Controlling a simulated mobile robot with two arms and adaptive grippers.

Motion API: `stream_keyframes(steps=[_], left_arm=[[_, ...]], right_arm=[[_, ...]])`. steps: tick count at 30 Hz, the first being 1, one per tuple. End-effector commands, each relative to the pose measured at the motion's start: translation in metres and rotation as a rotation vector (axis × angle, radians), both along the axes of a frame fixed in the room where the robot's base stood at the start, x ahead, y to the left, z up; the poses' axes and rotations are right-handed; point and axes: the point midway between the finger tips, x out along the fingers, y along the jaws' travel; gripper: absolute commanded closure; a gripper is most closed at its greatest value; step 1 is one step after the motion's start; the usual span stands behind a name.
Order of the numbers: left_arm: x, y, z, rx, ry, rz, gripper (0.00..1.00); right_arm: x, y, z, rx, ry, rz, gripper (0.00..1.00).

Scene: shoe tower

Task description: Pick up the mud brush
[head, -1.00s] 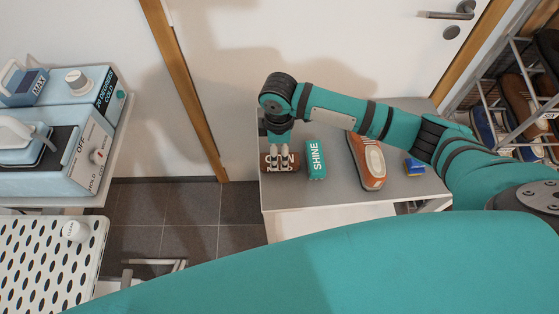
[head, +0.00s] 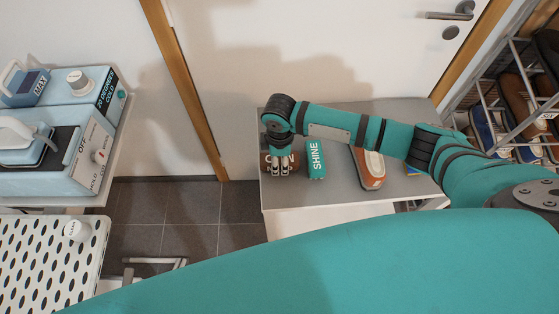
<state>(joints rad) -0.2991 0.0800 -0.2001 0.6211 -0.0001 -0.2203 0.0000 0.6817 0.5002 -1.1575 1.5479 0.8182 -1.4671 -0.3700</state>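A brown block-like item (head: 268,168) with pale lettering lies at the left end of the grey table; it may be the mud brush, but its lettering is mostly hidden. My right gripper (head: 280,170) points down right at it, its grey fingers in front of and covering its middle. I cannot tell whether the fingers are closed on it. My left gripper is not in view.
A teal box marked SHINE (head: 316,160) stands close to the right of the gripper. A brown-orange shoe (head: 370,168) and a blue item (head: 412,169), partly hidden by my arm, are farther right on the grey table (head: 335,193). A shoe rack (head: 515,130) stands at right.

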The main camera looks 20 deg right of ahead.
Motion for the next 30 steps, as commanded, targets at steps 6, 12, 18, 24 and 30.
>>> stream_keyframes(steps=[6,12,18,24,30], left_arm=[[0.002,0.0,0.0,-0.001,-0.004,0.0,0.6],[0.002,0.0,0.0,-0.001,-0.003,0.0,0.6],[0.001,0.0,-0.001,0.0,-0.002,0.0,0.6],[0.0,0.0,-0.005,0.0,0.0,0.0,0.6],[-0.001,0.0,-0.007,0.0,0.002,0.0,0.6]], right_arm=[[0.0,0.0,0.001,0.001,0.0,0.0,0.94],[0.0,0.0,0.001,0.001,-0.001,0.0,0.98],[0.001,0.0,0.009,0.002,-0.002,0.0,0.98],[0.001,0.001,0.035,0.003,-0.004,0.001,0.98],[-0.043,-0.004,0.038,0.002,0.003,0.003,0.98]])
